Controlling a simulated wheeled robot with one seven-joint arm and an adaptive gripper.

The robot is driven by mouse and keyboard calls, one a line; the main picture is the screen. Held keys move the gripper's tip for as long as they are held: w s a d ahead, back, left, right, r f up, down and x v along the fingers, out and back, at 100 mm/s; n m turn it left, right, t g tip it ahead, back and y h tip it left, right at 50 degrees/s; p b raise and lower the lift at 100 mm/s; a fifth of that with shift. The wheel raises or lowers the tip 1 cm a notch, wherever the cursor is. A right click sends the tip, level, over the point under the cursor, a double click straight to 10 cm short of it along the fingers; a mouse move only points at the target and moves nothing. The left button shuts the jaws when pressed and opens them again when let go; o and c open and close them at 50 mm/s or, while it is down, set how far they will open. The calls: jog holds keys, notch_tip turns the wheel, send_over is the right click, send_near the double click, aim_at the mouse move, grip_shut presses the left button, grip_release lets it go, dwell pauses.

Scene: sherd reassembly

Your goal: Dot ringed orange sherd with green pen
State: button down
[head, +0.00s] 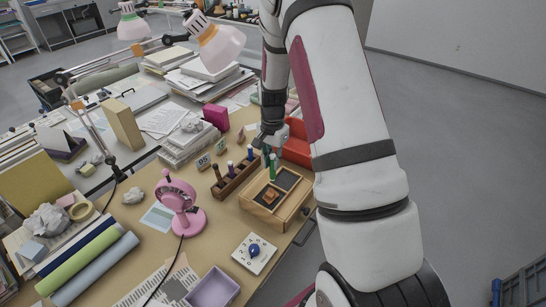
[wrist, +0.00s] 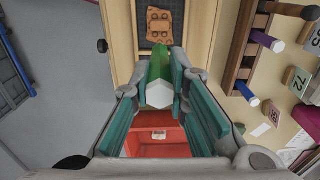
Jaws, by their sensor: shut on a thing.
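My gripper (wrist: 162,88) is shut on the green pen (wrist: 158,75), its pale hexagonal end facing the wrist camera. In the head view the green pen (head: 272,168) hangs upright below the fingers, over the far part of a wooden tray (head: 262,211). An orange sherd (head: 270,196) lies on the tray's dark inset, nearer the head camera than the pen. In the wrist view the orange sherd (wrist: 160,27) shows beyond the pen, with dark marks on it; I cannot make out a ring. The pen's tip is hidden in the wrist view.
A wooden rack (head: 237,178) with several pens stands left of the tray. A red bin (head: 298,149) is behind it. A pink fan (head: 181,207), a white card with a blue knob (head: 243,258) and a purple box (head: 211,291) stand in front and left.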

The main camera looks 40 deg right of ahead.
aim_at(273, 174)
jog(key=shift+f+b, duration=0.4)
jog(key=shift+f, duration=2)
jog(key=shift+f, duration=0.75)
dwell(0.5)
jog(key=shift+r+p, duration=0.45)
jog(key=shift+r, duration=3.1)
